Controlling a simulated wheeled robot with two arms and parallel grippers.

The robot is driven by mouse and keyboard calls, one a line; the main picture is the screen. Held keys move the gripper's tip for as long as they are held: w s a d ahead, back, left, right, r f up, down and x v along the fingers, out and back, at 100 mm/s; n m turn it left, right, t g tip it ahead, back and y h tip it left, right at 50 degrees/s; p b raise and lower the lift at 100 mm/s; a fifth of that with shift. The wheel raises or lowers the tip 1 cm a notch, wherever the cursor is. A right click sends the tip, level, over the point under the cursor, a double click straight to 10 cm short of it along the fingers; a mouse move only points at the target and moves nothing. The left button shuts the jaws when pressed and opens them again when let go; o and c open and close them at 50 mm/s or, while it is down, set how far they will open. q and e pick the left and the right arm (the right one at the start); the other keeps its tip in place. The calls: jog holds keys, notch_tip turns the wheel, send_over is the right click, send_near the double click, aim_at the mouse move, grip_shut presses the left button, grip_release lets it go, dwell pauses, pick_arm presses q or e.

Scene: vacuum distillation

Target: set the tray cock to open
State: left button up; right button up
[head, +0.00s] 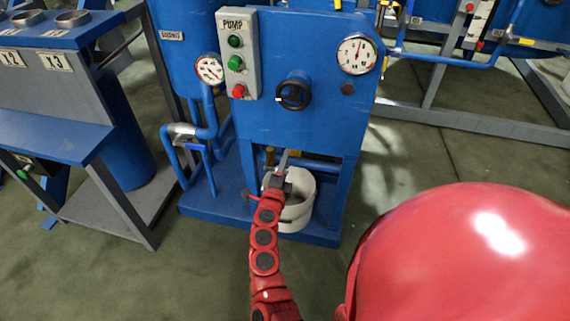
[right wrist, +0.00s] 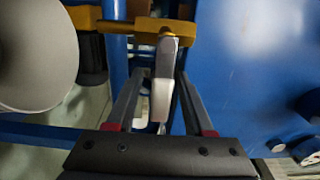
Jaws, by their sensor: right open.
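The tray cock (right wrist: 172,30) shows in the right wrist view as a yellow fitting with a pale grey lever (right wrist: 161,95). The lever reaches from the yellow body down the picture toward my palm. My right gripper (right wrist: 160,76) is open, with one finger on each side of the lever and visible gaps between. In the head view my right gripper (head: 283,163) is in the lower opening of the blue pump cabinet (head: 320,120), above a white bucket (head: 297,212). There the gripper and wrist largely hide the cock. My left gripper is not in view.
Blue pipes with a blue lever (head: 196,147) are to the left. A blue bench (head: 60,140) is farther left. Open floor lies in front.

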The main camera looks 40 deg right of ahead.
jog(key=shift+c, duration=0.3)
grip_shut()
dwell(1.1)
